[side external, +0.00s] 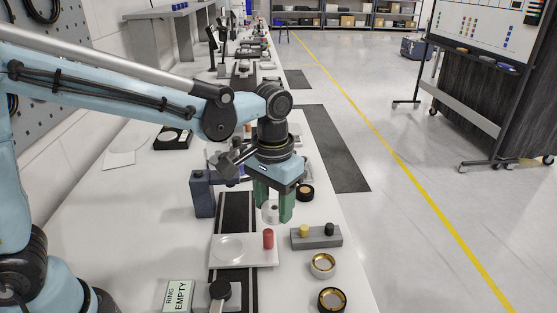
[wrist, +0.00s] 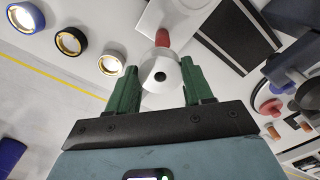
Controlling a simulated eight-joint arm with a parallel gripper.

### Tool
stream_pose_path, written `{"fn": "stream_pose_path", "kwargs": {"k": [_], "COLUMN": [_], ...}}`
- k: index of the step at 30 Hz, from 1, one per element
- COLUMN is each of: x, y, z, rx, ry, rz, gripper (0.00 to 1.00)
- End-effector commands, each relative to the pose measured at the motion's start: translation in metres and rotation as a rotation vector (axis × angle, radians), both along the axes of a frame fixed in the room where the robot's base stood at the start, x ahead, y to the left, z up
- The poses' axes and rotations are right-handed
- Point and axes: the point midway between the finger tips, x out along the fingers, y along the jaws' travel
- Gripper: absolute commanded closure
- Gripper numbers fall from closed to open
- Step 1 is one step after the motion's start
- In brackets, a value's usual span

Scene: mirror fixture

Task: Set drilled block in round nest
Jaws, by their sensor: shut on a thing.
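My gripper (side external: 273,210) has green fingers and is shut on a pale drilled block (side external: 270,213), held in the air beyond the white plate. In the wrist view the drilled block (wrist: 161,78) is round with a dark central hole, between the green fingers of my gripper (wrist: 160,84). The white plate (side external: 254,261) carries the round nest (side external: 228,247), a shallow, empty-looking round recess at its left. A red pin (side external: 268,239) stands upright at the plate's right.
A grey block (side external: 316,237) with yellow and black knobs stands right of the plate. A white ring (side external: 323,265) and a black ring (side external: 332,300) lie nearer. A blue-grey post (side external: 202,194) stands left of my gripper. A "RING EMPTY" card (side external: 177,296) lies front left.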

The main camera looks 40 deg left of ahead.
Motion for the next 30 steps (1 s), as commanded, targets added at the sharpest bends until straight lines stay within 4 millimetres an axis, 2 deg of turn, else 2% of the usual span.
{"fn": "stream_pose_path", "kwargs": {"k": [1,6,12,30], "x": [-0.012,-0.045,-0.067,-0.069], "y": [0.014,0.044,0.061,0.062], "z": [-0.003,-0.013,-0.022,-0.056], "rx": [0.000,0.000,0.000,0.000], "ry": [0.000,-0.001,-0.001,-0.001], "rz": [0.006,0.003,0.000,-0.001], "gripper": [0.82,0.82,0.82,0.82]}}
